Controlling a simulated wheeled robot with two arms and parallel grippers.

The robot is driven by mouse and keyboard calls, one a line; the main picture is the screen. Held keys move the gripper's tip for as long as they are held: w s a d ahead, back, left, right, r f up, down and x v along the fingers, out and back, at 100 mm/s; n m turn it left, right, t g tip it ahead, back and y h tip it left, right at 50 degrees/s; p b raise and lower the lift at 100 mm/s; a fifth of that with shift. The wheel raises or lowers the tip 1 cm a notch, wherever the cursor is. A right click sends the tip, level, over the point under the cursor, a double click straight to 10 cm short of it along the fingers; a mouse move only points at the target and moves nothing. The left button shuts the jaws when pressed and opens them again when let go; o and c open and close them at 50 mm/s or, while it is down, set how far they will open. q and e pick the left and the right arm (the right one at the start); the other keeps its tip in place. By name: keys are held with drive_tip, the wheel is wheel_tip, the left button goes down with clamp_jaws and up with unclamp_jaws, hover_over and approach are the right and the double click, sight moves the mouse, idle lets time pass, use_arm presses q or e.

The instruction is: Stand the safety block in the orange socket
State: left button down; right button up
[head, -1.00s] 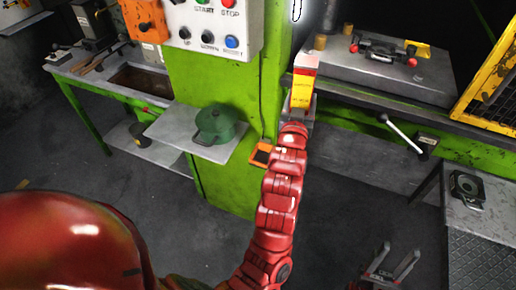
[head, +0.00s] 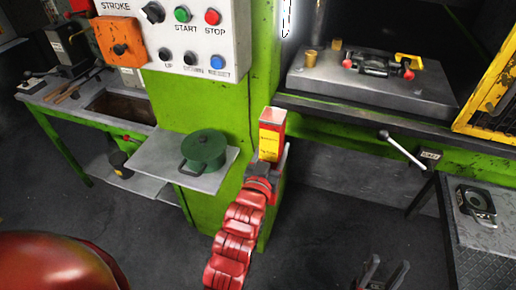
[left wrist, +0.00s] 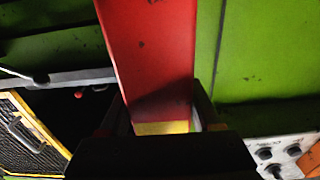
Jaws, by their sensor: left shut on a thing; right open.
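The safety block (head: 270,139), red at the top with a yellow labelled face, stands roughly upright in my left gripper (head: 268,160). That gripper is shut on its lower part, in front of the green column's right side. In the left wrist view the block's long red face (left wrist: 153,60) rises between the fingers (left wrist: 160,122), with a yellow band near them. No orange socket shows clearly now; the block and left arm cover part of the column where a small orange fitting showed earlier. My right gripper (head: 384,272) is open and empty at the bottom right.
A grey shelf (head: 150,158) with a green lidded pot (head: 204,152) is left of the block. The press bed (head: 320,85) lies behind right, with a lever (head: 402,149) below. A control panel (head: 200,40) and orange switch box (head: 118,42) hang above.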

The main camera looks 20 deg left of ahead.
use_arm(q)
drive_tip(key=w+a+f+p, duration=0.3)
drive_tip(key=w+a+p, duration=0.1)
drive_tip(key=w+a, duration=0.2)
drive_tip(key=shift+w+a+f+p, duration=0.15)
drive_tip(key=shift+w+f+p, duration=0.2)
drive_tip(key=shift+w, duration=0.15)
drive_tip(key=shift+f, duration=0.2)
drive_tip(key=shift+c, duration=0.4)
unclamp_jaws()
drive_tip(key=shift+s, duration=0.1)
drive_tip(key=shift+r, duration=0.1)
